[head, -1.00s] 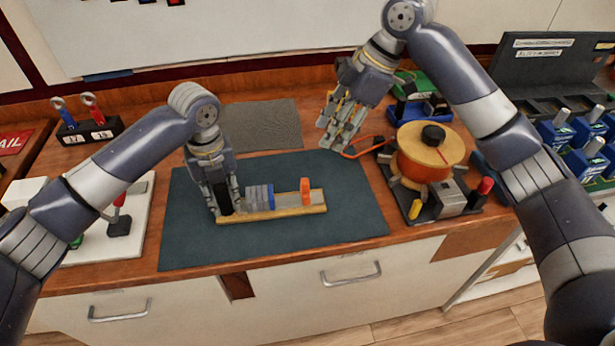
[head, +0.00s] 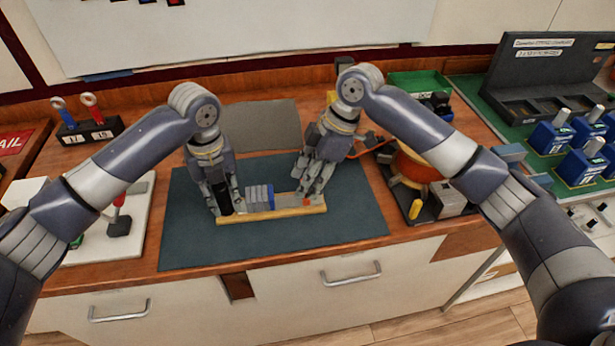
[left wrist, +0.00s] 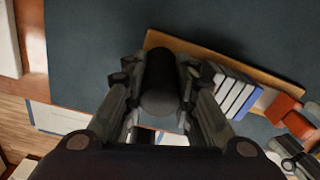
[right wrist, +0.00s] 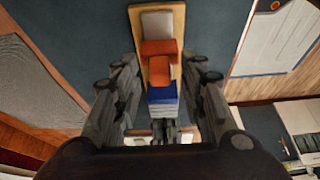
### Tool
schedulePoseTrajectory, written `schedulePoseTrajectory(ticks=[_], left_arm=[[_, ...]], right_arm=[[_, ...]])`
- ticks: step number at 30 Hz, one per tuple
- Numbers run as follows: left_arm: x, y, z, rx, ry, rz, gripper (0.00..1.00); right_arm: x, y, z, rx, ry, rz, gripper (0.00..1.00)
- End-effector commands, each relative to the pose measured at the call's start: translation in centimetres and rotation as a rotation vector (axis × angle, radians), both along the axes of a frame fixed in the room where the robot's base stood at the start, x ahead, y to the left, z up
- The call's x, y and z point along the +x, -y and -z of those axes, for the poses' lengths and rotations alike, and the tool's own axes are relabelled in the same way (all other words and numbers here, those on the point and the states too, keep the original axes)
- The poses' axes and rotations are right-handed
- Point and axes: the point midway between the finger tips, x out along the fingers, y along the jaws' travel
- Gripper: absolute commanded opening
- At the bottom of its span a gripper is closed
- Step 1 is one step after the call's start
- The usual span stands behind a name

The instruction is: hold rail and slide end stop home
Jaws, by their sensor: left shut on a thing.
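The wooden rail (head: 272,214) lies on the dark mat. Grey and blue breaker modules (head: 259,197) sit on its left half. My left gripper (head: 224,206) is shut on the black post (left wrist: 160,85) at the rail's left end. The orange end stop (right wrist: 160,60) stands on the rail, apart from the blue module (right wrist: 162,95) by a small gap or touching it; I cannot tell which. My right gripper (head: 309,196) is down over the rail's right part. In the right wrist view its open fingers (right wrist: 161,72) stand either side of the end stop. The head view mostly hides the stop behind this gripper.
An orange cable spool (head: 415,170) on a dark base stands right of the mat (head: 345,230). A white board (head: 140,220) with a red-handled item lies at the left. Blue devices (head: 580,165) stand far right. The mat's front part is clear.

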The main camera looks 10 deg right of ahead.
Motion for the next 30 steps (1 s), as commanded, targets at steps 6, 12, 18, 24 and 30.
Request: schedulePoseTrajectory(ticks=[6, 12, 18, 24, 30], left_arm=[[0.0, 0.1, -0.1, -0.002, 0.001, 0.001, 0.0], [0.0, 0.1, -0.1, -0.002, 0.001, 0.001, 0.0], [0.0, 0.1, -0.1, -0.002, 0.0, 0.001, 0.0], [0.0, 0.2, -0.1, -0.003, 0.001, 0.003, 0.0], [0.0, 0.2, -0.1, -0.005, 0.001, 0.004, 0.0]], right_arm=[[0.0, -0.1, 0.1, 0.0, 0.001, 0.0, 0.38], [0.0, 0.0, 0.1, 0.0, 0.0, 0.0, 0.07], [0.0, -0.1, 0.1, 0.0, 0.001, 0.0, 0.0], [0.1, -3.1, 0.1, 0.003, 0.0, -0.004, 0.0], [0.2, -6.2, 0.1, 0.003, 0.0, -0.002, 0.0]])
